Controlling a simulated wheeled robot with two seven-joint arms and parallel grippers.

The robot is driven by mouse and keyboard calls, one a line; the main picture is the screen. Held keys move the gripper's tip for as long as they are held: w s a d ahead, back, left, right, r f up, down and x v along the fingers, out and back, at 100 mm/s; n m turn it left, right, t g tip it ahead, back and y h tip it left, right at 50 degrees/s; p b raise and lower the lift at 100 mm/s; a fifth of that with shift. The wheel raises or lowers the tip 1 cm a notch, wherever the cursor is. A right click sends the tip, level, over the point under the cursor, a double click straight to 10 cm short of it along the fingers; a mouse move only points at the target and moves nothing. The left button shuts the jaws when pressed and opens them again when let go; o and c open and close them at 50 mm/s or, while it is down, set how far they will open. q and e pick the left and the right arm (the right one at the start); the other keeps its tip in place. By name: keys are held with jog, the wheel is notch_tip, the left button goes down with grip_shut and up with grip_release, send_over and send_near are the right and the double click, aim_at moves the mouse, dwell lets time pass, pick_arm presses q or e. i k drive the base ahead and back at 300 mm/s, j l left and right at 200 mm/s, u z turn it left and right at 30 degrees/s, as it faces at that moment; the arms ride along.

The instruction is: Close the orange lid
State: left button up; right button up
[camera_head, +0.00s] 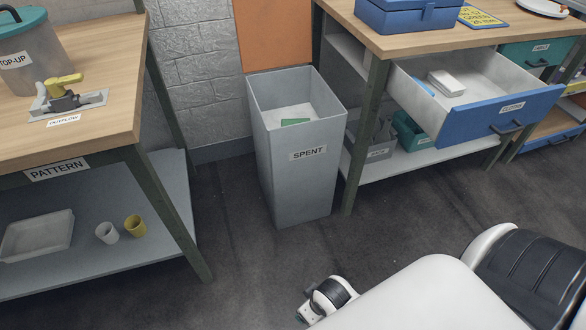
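The orange lid (274,35) stands upright and open behind the grey bin labelled SPENT (295,178), at the upper middle of the head view. Its lower edge meets the bin's back rim, and its top is cut off by the picture edge. The bin stands on the floor with its mouth uncovered. A small green piece lies inside on a pale surface. Neither of my grippers can be made out in this view.
A wooden bench labelled PATTERN (122,120) stands left of the bin. Another bench (380,40) stands close on the right, its blue-fronted drawer (500,113) pulled out. The dark floor (250,270) before the bin is clear. Parts of my base show at the lower right.

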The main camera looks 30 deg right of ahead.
aim_at(270, 34)
jog(key=i+l+u, duration=0.2)
jog(key=i+l, duration=0.2)
jog(key=l, duration=0.25)
jog(key=i+l+u, duration=0.1)
jog(key=l, duration=0.25)
jog(key=i, duration=0.1)
